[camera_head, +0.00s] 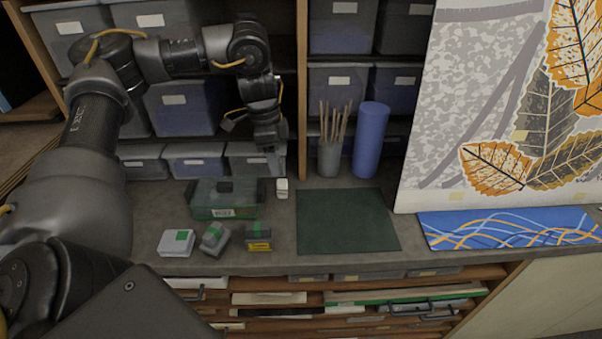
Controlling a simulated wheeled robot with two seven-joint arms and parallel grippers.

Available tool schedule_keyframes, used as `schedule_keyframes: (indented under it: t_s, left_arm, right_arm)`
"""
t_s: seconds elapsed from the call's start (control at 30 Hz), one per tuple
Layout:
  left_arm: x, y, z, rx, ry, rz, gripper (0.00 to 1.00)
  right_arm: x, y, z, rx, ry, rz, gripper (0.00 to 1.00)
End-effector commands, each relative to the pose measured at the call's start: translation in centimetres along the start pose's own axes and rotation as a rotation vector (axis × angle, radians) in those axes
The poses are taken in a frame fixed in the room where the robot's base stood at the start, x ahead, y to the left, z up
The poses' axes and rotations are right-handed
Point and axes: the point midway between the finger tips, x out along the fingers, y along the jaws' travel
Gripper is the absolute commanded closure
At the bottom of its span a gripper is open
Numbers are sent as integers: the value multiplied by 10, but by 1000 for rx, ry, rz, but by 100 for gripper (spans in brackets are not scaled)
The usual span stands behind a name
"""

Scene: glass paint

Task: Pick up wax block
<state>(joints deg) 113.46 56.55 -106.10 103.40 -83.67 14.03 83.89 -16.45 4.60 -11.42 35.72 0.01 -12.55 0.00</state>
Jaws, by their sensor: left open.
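A small pale block (282,188), possibly the wax block, stands on the grey worktop beside the right end of a dark green box (225,211). No readable label confirms what it is. My left gripper (276,172) points down just above and slightly behind this block. It is open, and nothing shows between its fingers; I cannot tell whether it touches the block. My right gripper is not in view.
In front lie a white box with a green label (176,243), a grey item (215,238) and a yellow-black item (258,237). A dark green mat (347,222) lies bare. Behind stand a brush cup (329,158) and a blue cylinder (370,141).

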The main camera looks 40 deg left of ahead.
Motion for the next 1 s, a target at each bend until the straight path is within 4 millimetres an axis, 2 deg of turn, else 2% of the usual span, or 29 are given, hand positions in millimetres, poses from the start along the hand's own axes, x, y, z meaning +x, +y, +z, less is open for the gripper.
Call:
schedule_keyframes:
  t_s: [0.23,0.47,0.6,0.8,0.9,1.0]
  left_arm:
    - [3,0,0,0,-1,2,49]
    - [36,1,0,0,-2,4,49]
    - [52,0,0,0,0,3,49]
    - [56,0,-1,0,1,0,49]
    - [60,0,-1,0,0,1,49]
    - [73,1,-2,0,-1,4,49]
  right_arm:
    - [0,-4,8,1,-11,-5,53]
    - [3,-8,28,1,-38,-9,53]
    - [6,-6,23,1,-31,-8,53]
    - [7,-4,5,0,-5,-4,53]
    - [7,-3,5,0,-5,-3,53]
    - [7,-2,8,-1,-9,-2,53]
